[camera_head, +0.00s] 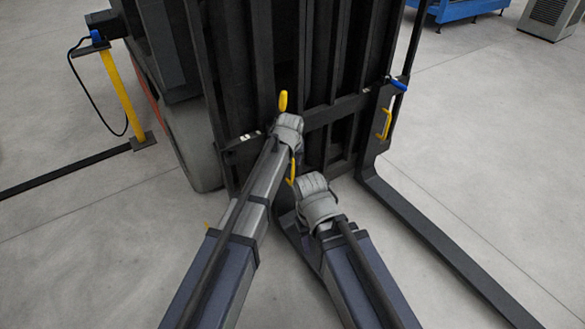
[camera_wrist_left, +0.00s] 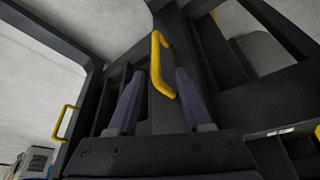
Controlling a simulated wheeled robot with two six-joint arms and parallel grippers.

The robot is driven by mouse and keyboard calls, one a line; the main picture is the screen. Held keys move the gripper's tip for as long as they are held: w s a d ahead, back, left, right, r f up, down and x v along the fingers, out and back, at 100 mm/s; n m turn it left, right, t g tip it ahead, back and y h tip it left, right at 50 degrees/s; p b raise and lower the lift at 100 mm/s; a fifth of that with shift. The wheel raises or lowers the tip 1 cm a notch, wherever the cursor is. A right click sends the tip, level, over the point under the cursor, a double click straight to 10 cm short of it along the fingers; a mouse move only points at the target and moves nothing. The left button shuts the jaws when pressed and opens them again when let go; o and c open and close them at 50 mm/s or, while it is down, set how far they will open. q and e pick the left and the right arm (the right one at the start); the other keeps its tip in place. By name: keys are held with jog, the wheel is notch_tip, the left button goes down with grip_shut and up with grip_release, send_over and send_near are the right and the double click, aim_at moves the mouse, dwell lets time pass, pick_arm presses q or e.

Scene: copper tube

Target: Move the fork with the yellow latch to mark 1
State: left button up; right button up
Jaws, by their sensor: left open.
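The left fork (camera_head: 294,236) has a yellow latch (camera_head: 283,101) at its top and a yellow handle (camera_head: 291,172) on its upright shank. My arms hide much of this fork. In the left wrist view, a yellow handle (camera_wrist_left: 157,66) lies in the gap between the fingers of my left gripper (camera_wrist_left: 160,82). The gripper is open; I cannot tell whether a finger touches the shank. Small white markings (camera_head: 245,137) on the carriage bar are too small to read. My right gripper's jaws are hidden behind its wrist, low near the left fork.
The right fork (camera_head: 440,243) has a blue latch (camera_head: 399,84) and its own yellow handle (camera_head: 386,124). The dark mast (camera_head: 325,50) stands straight ahead. A yellow post (camera_head: 124,98) stands at the left. Open concrete floor lies on both sides.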

aim_at(293, 166)
pick_arm(q)
jog(key=b+x, duration=0.7)
jog(key=x, duration=0.1)
jog(key=shift+w+d, duration=0.25)
jog(key=shift+d, duration=0.1)
jog(key=shift+r, duration=0.1)
grip_shut()
dwell(1.4)
